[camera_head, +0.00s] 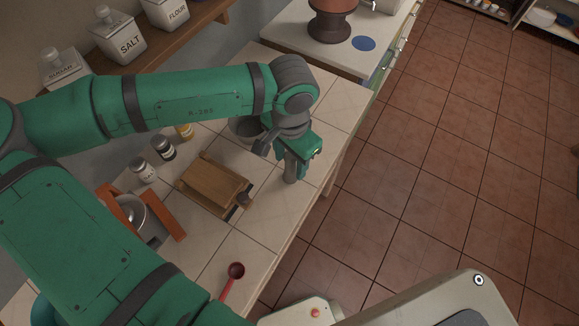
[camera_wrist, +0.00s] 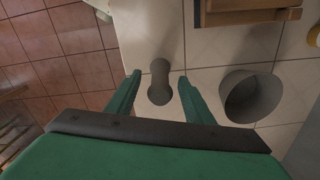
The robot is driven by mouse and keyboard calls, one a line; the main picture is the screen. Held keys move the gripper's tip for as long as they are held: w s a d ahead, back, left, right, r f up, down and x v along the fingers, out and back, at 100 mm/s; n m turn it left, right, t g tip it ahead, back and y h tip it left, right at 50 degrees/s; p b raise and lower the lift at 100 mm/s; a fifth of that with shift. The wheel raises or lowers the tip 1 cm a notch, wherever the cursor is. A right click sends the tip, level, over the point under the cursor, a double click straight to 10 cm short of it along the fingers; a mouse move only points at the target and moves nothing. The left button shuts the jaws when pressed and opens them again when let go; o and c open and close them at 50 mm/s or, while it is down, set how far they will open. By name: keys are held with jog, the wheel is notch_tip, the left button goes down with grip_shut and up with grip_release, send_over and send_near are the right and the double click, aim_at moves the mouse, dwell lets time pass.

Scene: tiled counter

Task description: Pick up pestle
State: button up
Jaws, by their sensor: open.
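The grey pestle (camera_wrist: 159,84) stands or lies on the tiled counter; its exact pose is hard to tell from above. In the wrist view it shows between the two green fingers of my gripper (camera_wrist: 159,77), which are open with a gap on each side. In the head view my gripper (camera_head: 297,152) points down over the counter near its right edge. A grey part of the pestle (camera_head: 290,178) shows just below it, the rest hidden by the fingers.
A grey mortar (camera_head: 242,129) stands beside the pestle and also shows in the wrist view (camera_wrist: 252,98). A wooden board-like stand (camera_head: 213,184), small spice jars (camera_head: 163,148) and a red spoon (camera_head: 234,273) are on the counter. The counter edge drops to the floor at right.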

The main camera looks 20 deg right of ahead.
jog(key=shift+f, duration=0.5)
grip_shut()
jog(key=shift+r, duration=0.15)
